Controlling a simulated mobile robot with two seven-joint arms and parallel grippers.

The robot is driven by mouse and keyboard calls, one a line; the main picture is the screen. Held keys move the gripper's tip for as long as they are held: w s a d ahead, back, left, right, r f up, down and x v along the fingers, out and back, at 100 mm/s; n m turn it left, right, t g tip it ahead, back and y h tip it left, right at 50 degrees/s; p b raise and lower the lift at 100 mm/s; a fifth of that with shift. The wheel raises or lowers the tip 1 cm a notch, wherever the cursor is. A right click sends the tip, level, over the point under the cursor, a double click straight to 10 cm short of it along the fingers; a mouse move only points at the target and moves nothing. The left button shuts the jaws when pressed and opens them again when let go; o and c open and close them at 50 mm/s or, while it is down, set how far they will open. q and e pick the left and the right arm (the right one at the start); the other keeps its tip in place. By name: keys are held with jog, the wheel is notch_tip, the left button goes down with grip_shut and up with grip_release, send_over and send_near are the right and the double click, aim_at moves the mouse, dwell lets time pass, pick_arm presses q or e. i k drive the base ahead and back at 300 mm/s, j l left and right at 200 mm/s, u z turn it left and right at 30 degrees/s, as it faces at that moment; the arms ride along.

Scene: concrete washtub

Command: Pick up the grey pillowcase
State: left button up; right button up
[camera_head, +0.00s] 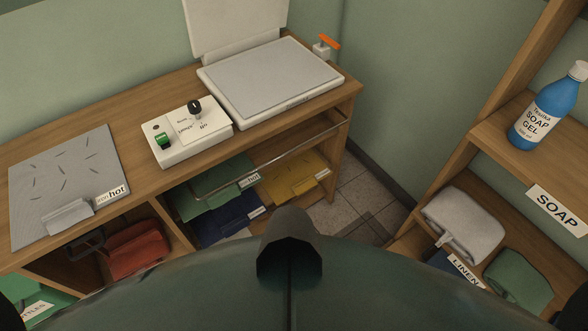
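A flat grey cloth (62,170), which looks like the grey pillowcase, lies spread on the left end of the wooden counter (165,190). It has several dark crease marks, a small folded flap at its front edge and a white tag reading "iron hot". Nothing lies on top of it. A pale grey folded cloth (464,222) also lies on the shelf at the right. Neither of my grippers shows in the head view.
A white press (270,80) with raised lid and a control box (190,132) stand on the counter. A soap bottle (548,107) stands on the right shelf. Tiled floor (360,195) separates counter and shelf.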

aim_at(58, 187)
jog(key=k+l+u, duration=0.1)
jog(key=u, duration=1.55)
